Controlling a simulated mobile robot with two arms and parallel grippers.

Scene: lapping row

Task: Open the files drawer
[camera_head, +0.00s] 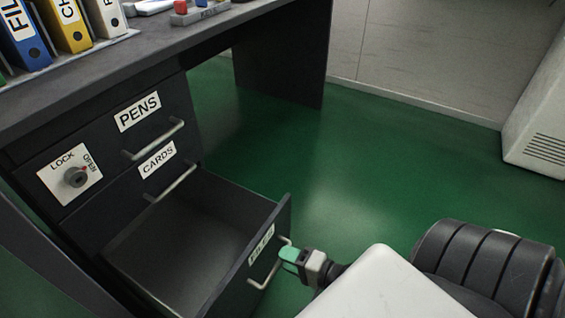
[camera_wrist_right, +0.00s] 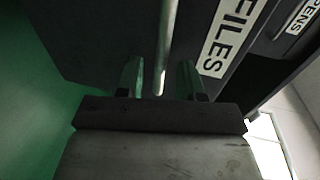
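The files drawer (camera_head: 185,235) is the lowest drawer of the dark desk pedestal. In the head view it stands pulled far out, and its inside looks empty. Its FILES label (camera_wrist_right: 228,40) and bar handle (camera_wrist_right: 166,50) show in the right wrist view. My right gripper (camera_head: 289,256) is at this handle. In the right wrist view, its two green fingers (camera_wrist_right: 160,82) stand apart on either side of the bar, with gaps visible. Part of the handle is hidden by the gripper in the head view. My left gripper is not in view.
The PENS drawer (camera_head: 150,118) and CARDS drawer (camera_head: 128,197) above are shut. A lock knob (camera_head: 76,177) is turned toward OPEN. Binders (camera_head: 66,24) stand on the desk top. Green floor (camera_head: 400,170) is clear to the right, with a white cabinet (camera_head: 540,125) beyond.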

